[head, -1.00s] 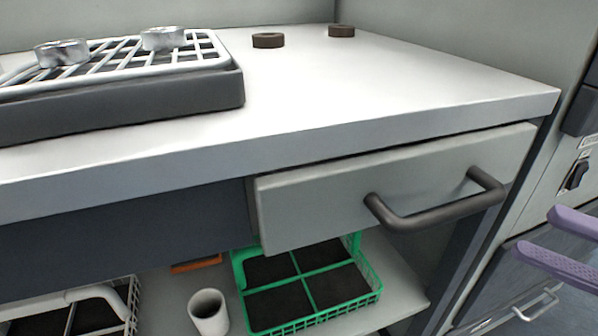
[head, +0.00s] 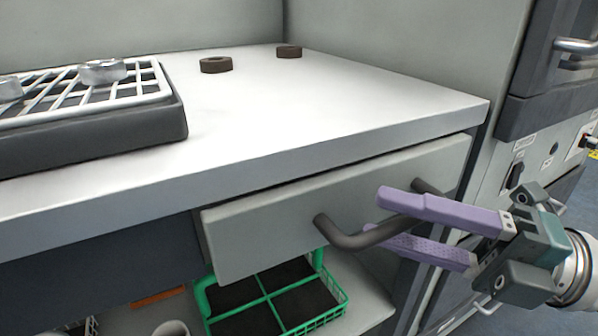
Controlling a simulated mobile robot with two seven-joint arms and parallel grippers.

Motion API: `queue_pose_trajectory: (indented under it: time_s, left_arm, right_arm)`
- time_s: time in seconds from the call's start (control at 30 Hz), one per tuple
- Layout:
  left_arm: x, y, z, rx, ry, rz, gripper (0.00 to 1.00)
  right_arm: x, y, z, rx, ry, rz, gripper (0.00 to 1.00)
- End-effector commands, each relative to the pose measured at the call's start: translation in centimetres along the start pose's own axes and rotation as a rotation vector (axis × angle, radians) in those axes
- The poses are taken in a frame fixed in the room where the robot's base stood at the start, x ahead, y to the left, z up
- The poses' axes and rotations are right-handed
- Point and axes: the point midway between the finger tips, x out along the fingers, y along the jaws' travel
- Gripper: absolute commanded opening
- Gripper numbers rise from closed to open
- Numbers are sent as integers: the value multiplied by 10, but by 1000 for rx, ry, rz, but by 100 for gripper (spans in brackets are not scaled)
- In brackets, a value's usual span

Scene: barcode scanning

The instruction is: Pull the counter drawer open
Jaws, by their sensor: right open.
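The counter drawer (head: 255,236) is a pale grey front under the white counter top, at the middle of the head view. My right gripper (head: 380,220) is open, with purple fingers pointing left at the handle. One finger passes above the bar and the other below it, so the bar appears between them. I cannot tell whether either finger touches it. My left gripper is not in view.
A dark tray with a white rack (head: 150,90) and metal rings stands on the counter (head: 300,110) at left. Two brown rings (head: 216,65) lie further back. A green basket (head: 338,297) and a white cup (head: 171,328) are on the shelf below. Appliances stand at right.

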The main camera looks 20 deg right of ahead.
Motion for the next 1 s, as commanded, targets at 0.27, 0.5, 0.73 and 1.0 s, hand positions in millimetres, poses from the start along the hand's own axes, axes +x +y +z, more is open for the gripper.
queue_pose_trajectory:
  time_s: [0.27, 0.5, 0.73, 1.0]
  left_arm:
    - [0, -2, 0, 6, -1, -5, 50]
    - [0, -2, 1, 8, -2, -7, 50]
    - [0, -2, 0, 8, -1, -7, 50]
    - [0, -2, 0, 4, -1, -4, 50]
  right_arm:
    - [0, 0, 0, 0, 0, 0, 22]
    - [-1, 0, 0, 0, 0, 0, 0]
    - [-1, 0, 0, 0, 0, -1, 0]
    - [-1, 0, 0, 0, 0, -1, 0]
